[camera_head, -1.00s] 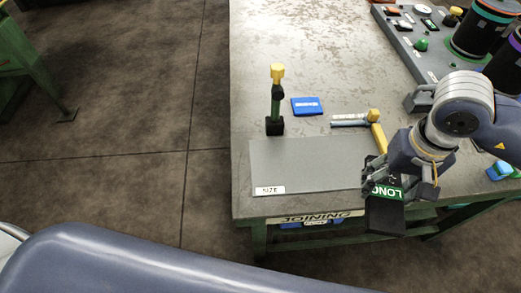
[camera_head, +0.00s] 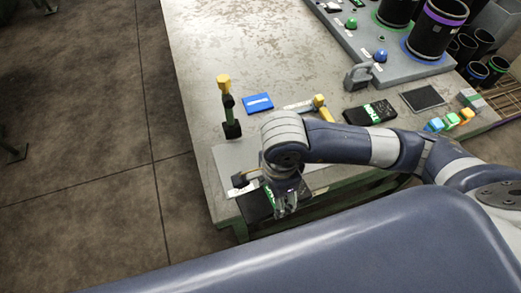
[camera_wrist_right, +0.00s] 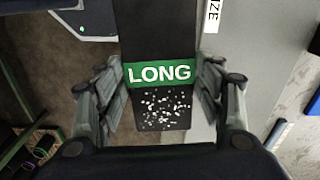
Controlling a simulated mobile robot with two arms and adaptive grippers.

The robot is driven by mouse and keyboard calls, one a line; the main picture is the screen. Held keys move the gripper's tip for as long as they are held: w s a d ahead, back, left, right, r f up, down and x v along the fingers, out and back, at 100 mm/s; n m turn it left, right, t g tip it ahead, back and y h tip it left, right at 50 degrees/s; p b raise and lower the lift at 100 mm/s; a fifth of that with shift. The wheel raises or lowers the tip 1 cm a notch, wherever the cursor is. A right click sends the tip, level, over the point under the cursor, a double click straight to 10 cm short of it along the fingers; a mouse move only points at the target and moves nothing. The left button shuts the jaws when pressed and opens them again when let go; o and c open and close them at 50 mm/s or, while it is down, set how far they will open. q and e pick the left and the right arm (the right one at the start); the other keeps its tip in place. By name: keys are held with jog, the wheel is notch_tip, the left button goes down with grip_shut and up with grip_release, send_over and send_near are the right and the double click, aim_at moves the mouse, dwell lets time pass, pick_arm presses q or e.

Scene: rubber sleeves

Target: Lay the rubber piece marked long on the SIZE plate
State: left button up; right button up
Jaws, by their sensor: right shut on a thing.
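The black rubber piece with a green LONG label (camera_wrist_right: 150,35) is between the fingers of my right gripper (camera_wrist_right: 160,92) in the wrist view. In the head view my right gripper (camera_head: 287,198) is shut on this piece (camera_head: 256,206), which overlaps the table's front edge by the SIZE plate. The grey SIZE plate (camera_head: 231,157) lies flat at the table's near left corner, partly hidden by my arm. In the wrist view the plate (camera_wrist_right: 238,55) is right of the piece, with its SIZE label (camera_wrist_right: 212,15) at the top. The height of the piece is unclear. My left gripper is out of view.
A yellow-topped upright tool (camera_head: 227,105) stands behind the plate. A blue card (camera_head: 257,103), a yellow-ended tool (camera_head: 322,108) and another black piece with a green label (camera_head: 370,112) lie farther back and right. A grey board (camera_head: 345,45) with black cylinders stands behind.

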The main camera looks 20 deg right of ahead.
jog(key=shift+s+a+m, duration=0.15)
jog(key=shift+m, duration=0.15)
jog(key=shift+w, duration=0.2)
jog(key=w+p, duration=0.1)
jog(key=w, duration=0.4)
jog(key=w+d+f+p, duration=0.1)
jog(key=w+p, duration=0.1)
jog(key=w, duration=0.3)
jog(key=w+p, duration=0.1)
jog(key=w, duration=0.4)
jog(key=shift+d+f+p, duration=0.2)
jog(key=shift+d+p, duration=0.2)
jog(key=shift+w+f+p, duration=0.15)
jog(key=shift+f+p, duration=0.15)
jog(key=shift+p, duration=0.05)
notch_tip(320, 180, down, 2)
jog(key=shift+f+p, duration=0.25)
jog(key=shift+p, duration=0.2)
jog(key=shift+f, duration=0.2)
jog(key=shift+f, duration=0.1)
